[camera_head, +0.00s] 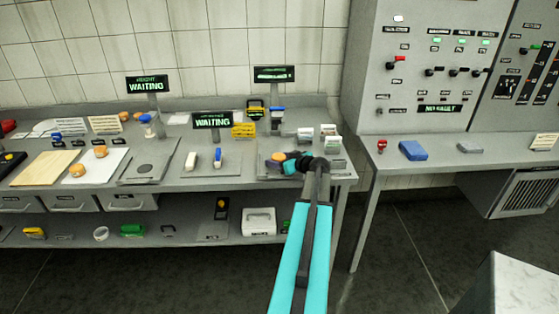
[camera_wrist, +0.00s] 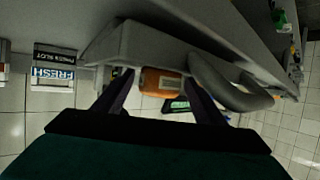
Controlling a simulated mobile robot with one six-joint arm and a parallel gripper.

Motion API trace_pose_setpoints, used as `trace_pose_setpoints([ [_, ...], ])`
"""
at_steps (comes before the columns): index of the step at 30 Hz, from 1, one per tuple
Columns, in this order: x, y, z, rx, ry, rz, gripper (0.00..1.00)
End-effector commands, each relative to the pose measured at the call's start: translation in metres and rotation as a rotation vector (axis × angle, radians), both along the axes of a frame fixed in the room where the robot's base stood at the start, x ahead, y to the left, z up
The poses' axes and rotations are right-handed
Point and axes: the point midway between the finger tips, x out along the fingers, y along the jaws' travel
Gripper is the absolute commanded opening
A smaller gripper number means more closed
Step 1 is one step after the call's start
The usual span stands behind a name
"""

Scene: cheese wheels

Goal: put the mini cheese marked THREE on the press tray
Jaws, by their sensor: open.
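An orange mini cheese (camera_wrist: 160,82) with a pale label shows between my fingers in the wrist view, against a grey metal part. The label is too small to read. The same orange shows in the head view (camera_head: 278,157) at the bench's right end, on or by a grey plate (camera_head: 264,169). I cannot tell whether this plate is the press tray. My gripper (camera_head: 296,164) is at this cheese, its fingers apart on either side of it; contact is not clear. Other orange cheeses (camera_head: 100,152) (camera_head: 77,170) lie on the left of the bench, marks unreadable.
Signs reading WAITING (camera_head: 212,119) (camera_head: 147,85) stand on the bench. A white and a blue-topped item (camera_head: 217,157) stand left of my gripper. Small cards (camera_head: 328,136) stand just behind it. A control panel (camera_head: 440,65) and a blue block (camera_head: 412,150) are at the right.

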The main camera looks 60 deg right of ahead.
Motion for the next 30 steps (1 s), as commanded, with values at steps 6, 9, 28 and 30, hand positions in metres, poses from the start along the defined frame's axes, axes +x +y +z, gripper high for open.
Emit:
trace_pose_setpoints([
  [6, -0.013, 0.005, 0.005, -0.001, -0.001, -0.003, 0.65],
  [9, -0.023, 0.01, 0.009, -0.001, -0.001, -0.002, 0.65],
  [28, -0.095, 0.037, 0.042, 0.0, 0.0, -0.001, 0.65],
  [30, -0.1, 0.038, 0.044, 0.0, 0.0, -0.001, 0.65],
])
